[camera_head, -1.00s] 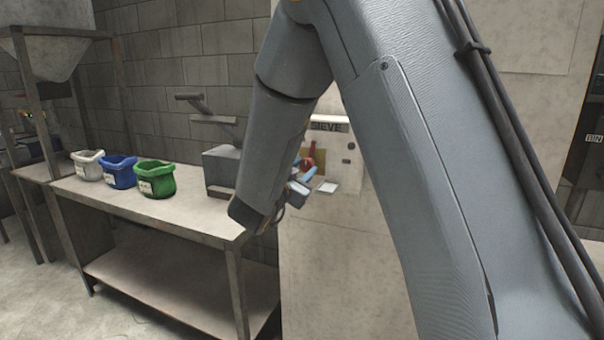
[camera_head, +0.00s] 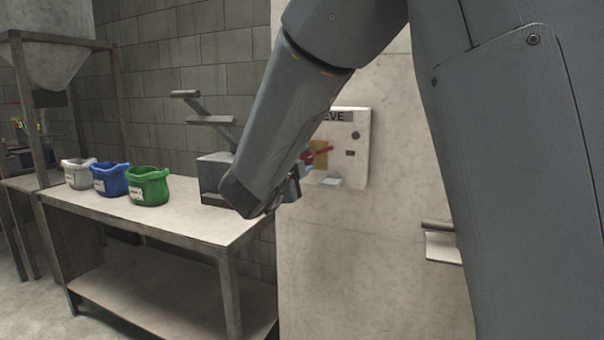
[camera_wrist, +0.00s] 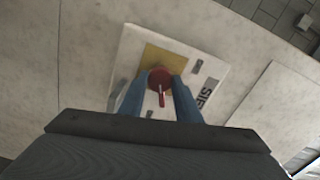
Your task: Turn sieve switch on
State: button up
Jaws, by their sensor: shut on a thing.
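The sieve switch is a red rotary handle (camera_head: 321,152) on a yellow plate (camera_head: 319,160). It sits on a white wall box labelled SIEVE (camera_head: 350,150), whose left side is partly hidden behind my arm in the head view. My gripper is shut on the switch. In the head view only a little of the fingers shows beside my wrist.
A table (camera_head: 190,226) at left holds a white bin (camera_head: 79,174), a blue bin (camera_head: 112,180) and a green bin (camera_head: 149,187). A grey device (camera_head: 213,176) stands at its right end, close to my wrist. A small ledge (camera_head: 441,247) sits on the wall at right.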

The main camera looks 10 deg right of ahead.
jog(key=m+b, duration=0.4)
jog(key=b, duration=0.1)
jog(key=shift+m, duration=0.4)
jog(key=shift+b, duration=0.4)
jog(key=o, duration=1.1)
jog(key=shift+c, duration=0.2)
jog(key=v, duration=0.7)
jog(key=shift+s+a, duration=0.25)
